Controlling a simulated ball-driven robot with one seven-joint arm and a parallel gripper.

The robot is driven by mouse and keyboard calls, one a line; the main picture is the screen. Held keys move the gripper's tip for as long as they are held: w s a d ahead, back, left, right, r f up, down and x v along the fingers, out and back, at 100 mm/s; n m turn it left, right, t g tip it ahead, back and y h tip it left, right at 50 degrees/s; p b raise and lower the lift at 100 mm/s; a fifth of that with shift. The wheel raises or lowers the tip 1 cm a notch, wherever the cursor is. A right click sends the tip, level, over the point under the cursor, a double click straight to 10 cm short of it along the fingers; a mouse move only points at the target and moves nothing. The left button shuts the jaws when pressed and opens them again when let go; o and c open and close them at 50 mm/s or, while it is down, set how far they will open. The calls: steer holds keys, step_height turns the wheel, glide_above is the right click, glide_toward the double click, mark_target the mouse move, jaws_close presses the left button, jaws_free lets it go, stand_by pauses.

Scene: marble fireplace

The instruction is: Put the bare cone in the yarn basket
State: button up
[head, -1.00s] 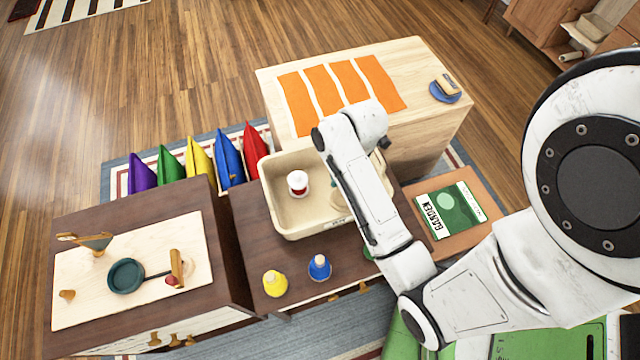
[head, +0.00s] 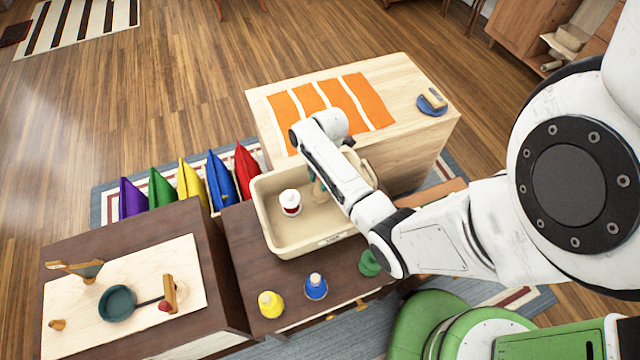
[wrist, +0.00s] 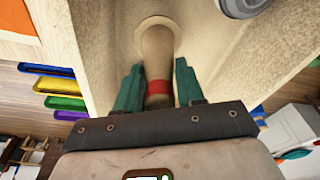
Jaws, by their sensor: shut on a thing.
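The bare cone (wrist: 157,55) is tan with a red band. In the wrist view it stands between the teal fingers of my gripper (wrist: 158,88), which is shut on it near the band. The yarn basket (head: 318,243) is a beige bin on the dark brown cabinet in the head view. Its pale inner wall (wrist: 235,70) surrounds the cone in the wrist view. My gripper (head: 320,190) is over or inside the basket, mostly hidden behind my arm. Whether the bare cone touches the floor is unclear.
Yellow (head: 270,304), blue (head: 316,287) and green (head: 369,263) cones stand on the cabinet before the basket. A light wooden block (head: 430,150) with orange strips is behind. A left cabinet holds a board (head: 190,262) with a teal pan (head: 117,301).

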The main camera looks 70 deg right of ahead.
mark_target(320, 184)
steer(key=shift+f, duration=1.55)
steer(key=shift+f, duration=0.1)
steer(key=o, duration=1.1)
